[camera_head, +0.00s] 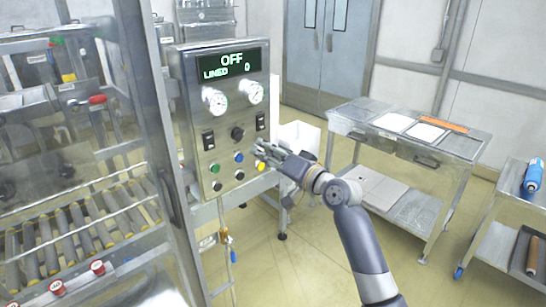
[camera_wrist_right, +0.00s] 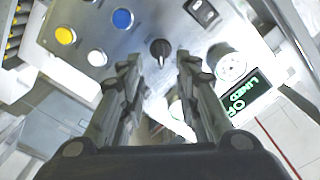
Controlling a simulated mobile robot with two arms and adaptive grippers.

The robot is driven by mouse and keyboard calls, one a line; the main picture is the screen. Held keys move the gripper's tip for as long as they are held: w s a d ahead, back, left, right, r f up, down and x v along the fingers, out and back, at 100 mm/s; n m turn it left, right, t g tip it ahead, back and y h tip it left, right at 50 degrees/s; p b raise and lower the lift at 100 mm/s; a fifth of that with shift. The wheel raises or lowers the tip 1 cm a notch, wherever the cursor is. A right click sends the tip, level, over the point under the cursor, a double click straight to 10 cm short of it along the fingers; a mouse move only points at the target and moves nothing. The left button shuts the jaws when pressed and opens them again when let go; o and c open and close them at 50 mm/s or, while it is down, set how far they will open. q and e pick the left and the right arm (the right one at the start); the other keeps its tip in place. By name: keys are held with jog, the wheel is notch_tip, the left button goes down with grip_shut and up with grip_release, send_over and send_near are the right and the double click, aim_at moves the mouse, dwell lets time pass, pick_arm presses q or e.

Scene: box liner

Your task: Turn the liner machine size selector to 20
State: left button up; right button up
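The liner machine's control panel (camera_head: 222,120) stands upright left of centre in the head view. Its display (camera_head: 231,62) reads OFF and LINED 0. A black rotary knob (camera_head: 237,133), likely the size selector, sits mid-panel between two black rocker switches. In the right wrist view the knob (camera_wrist_right: 160,50) shows just beyond and between the fingertips. No size numbers are readable around it. My right gripper (camera_head: 259,150) is open and empty, close in front of the panel, slightly right of and below the knob. In the wrist view its fingers (camera_wrist_right: 160,66) appear apart from the knob. My left gripper is out of view.
Below the knob are coloured push buttons, including a blue one (camera_head: 239,157) and a yellow one (camera_head: 260,165). Two gauges (camera_head: 215,100) sit above. A roller conveyor (camera_head: 75,235) lies left. A steel table (camera_head: 410,130) stands right, with open floor between.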

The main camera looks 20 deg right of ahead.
jog(key=shift+v, duration=1.25)
jog(key=shift+f, duration=0.1)
jog(key=s+d+f+g+h, duration=0.1)
jog(key=s+f+g+h, duration=0.15)
jog(key=f, duration=1.75)
jog(key=s+d+f+g+h, duration=0.1)
jog(key=s+f+g+h, duration=0.2)
jog(key=f, duration=1.6)
jog(key=s+a+f+n+g+b, duration=0.1)
jog(key=s+f+g, duration=0.1)
jog(key=s+f, duration=0.7)
jog(key=s+f+n+g, duration=0.1)
jog(key=s+f+g, duration=0.2)
jog(key=s+f, duration=0.65)
jog(key=s+a+f+n+g, duration=0.1)
jog(key=s+f+n, duration=0.1)
jog(key=s+f, duration=0.4)
jog(key=s+a+f+n+g, duration=0.1)
jog(key=s+f, duration=0.5)
jog(key=s, duration=1.1)
jog(key=s+a+f+n+g+b, duration=0.1)
jog(key=s+a+f+n+g, duration=0.1)
jog(key=s+f, duration=0.4)
jog(key=s+g, duration=0.1)
jog(key=s, duration=0.4)
jog(key=shift+s+f+n+h, duration=0.3)
jog(key=shift+f+n+h, duration=0.05)
jog(key=shift+n, duration=0.05)
